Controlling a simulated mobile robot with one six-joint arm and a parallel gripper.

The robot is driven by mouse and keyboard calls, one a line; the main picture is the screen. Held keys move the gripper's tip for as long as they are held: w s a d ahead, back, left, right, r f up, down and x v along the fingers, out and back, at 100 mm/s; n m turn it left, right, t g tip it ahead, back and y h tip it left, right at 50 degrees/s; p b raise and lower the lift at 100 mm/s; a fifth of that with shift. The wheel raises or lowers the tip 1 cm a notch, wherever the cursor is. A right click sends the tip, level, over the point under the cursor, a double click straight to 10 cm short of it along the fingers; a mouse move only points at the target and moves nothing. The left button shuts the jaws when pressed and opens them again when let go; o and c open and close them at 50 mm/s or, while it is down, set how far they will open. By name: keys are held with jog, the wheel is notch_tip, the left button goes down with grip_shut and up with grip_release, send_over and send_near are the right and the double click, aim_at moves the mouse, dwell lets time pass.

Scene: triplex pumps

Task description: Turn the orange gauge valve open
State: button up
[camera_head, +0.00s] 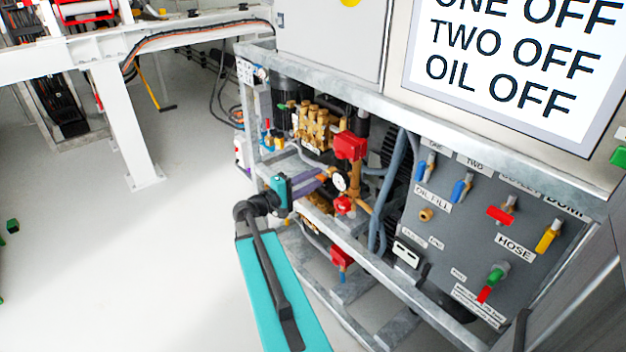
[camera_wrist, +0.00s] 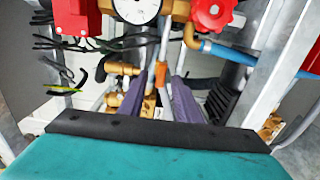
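The small orange gauge valve handle (camera_wrist: 161,74) shows in the wrist view, below the round white pressure gauge (camera_wrist: 137,8). In the head view, the orange handle (camera_head: 322,177) is a small spot just left of the gauge (camera_head: 340,181). My gripper (camera_wrist: 163,82) has two purple-grey fingers, apart, one on each side of the orange handle in the wrist view. Gaps show between the handle and the fingers, and I cannot tell whether either touches it. In the head view, my gripper (camera_head: 324,177) reaches into the pump frame from the left.
A red valve wheel (camera_wrist: 211,13) and a blue hose (camera_wrist: 235,55) are right of the gauge. Black cables (camera_wrist: 70,40) hang at left. Galvanised frame rails (camera_head: 350,263) border the pump. A grey valve panel (camera_head: 480,235) stands at right. The floor at left is largely clear.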

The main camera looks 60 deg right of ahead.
jog(key=v, duration=1.3)
jog(key=shift+w, duration=0.2)
jog(key=shift+r+p, duration=0.1)
jog(key=shift+p, duration=0.2)
jog(key=w+a+f+n+t+p, duration=0.2)
jog(key=w+a+n+p, duration=0.1)
jog(key=a+p, duration=0.25)
jog(key=s+a+f+n+y+p, duration=0.1)
jog(key=s+a+f+y+p, duration=0.15)
jog(key=a+f, duration=0.4)
jog(key=s+a+f+n+y+p, duration=0.1)
jog(key=s+a+f+y+p, duration=0.15)
jog(key=a+f, duration=0.45)
jog(key=s+a+f+y+p, duration=0.1)
jog(key=s+a+f+y, duration=0.3)
jog(key=a, duration=0.4)
jog(key=s+a+f+m+g+y+p, duration=0.1)
jog(key=s+a+f+y, duration=0.3)
jog(key=a, duration=0.5)
jog(key=s+a+f+y+p, duration=0.2)
jog(key=s+a+f+y, duration=0.2)
jog(key=s+a+f, duration=0.2)
jog(key=a+f, duration=0.1)
jog(key=a, duration=0.1)
jog(key=shift+s+a+f+m+g, duration=0.3)
jog(key=shift+s+f+g, duration=0.05)
jog(key=shift+s+g, duration=0.05)
